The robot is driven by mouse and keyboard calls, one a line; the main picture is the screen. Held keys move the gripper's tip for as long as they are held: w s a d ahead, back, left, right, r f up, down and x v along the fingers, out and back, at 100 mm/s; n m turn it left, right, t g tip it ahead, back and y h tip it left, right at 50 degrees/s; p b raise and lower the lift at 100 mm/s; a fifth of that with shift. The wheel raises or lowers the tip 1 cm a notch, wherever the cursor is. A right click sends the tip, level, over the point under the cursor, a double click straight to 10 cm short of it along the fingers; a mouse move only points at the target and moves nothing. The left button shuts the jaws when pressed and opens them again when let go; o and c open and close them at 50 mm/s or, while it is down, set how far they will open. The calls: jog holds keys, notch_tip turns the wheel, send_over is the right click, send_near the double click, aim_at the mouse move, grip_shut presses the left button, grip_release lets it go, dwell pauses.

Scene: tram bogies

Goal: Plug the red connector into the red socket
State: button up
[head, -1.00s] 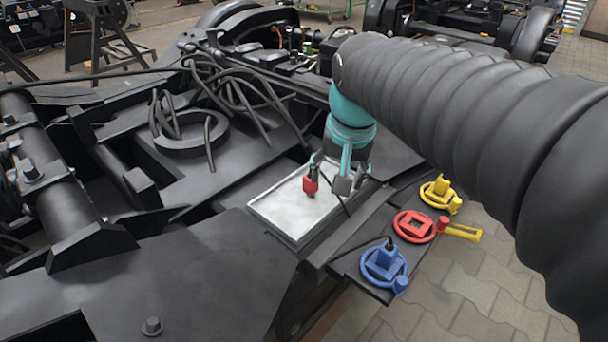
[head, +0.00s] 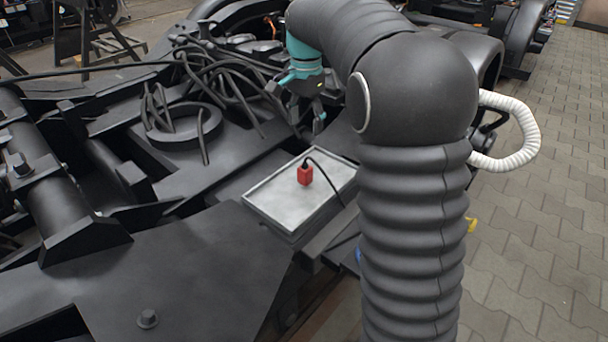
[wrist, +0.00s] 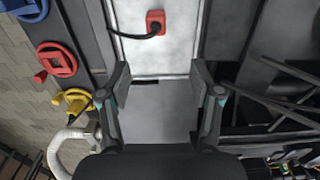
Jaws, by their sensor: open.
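The red connector (head: 305,175) stands on a light metal tray (head: 277,217), with its black cable running off the tray's right side. It also shows at the top of the wrist view (wrist: 155,22). The red socket (wrist: 57,60), a ring with a square middle, shows at the left in the wrist view. In the head view my arm hides it. My gripper (head: 301,114) is open and empty, above and beyond the tray's far end. In the wrist view its two fingers (wrist: 160,92) are wide apart, with the connector ahead of them.
The blue socket (wrist: 29,8) and yellow socket (wrist: 75,101) flank the red one in the wrist view. Black cables (head: 215,80) and a black ring (head: 185,135) lie on the bogie left of my gripper. Paved floor (head: 540,220) is clear at the right.

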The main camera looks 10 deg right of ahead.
aim_at(305, 167)
dwell(0.3)
notch_tip(305, 167, down, 9)
jog(key=shift+r+b, duration=0.15)
jog(key=shift+b, duration=0.5)
jog(key=shift+s, duration=0.1)
jog(key=shift+s+a+f+b, duration=0.1)
jog(key=shift+s+f+b, duration=0.05)
jog(key=shift+f, duration=0.7)
jog(key=shift+s+f+b, duration=0.15)
jog(key=shift+s+f, duration=0.05)
jog(key=shift+f, duration=0.7)
jog(key=shift+s+a+f+b, duration=0.1)
jog(key=shift+s+f+b, duration=0.05)
jog(key=shift+f, duration=0.7)
jog(key=c, duration=1.2)
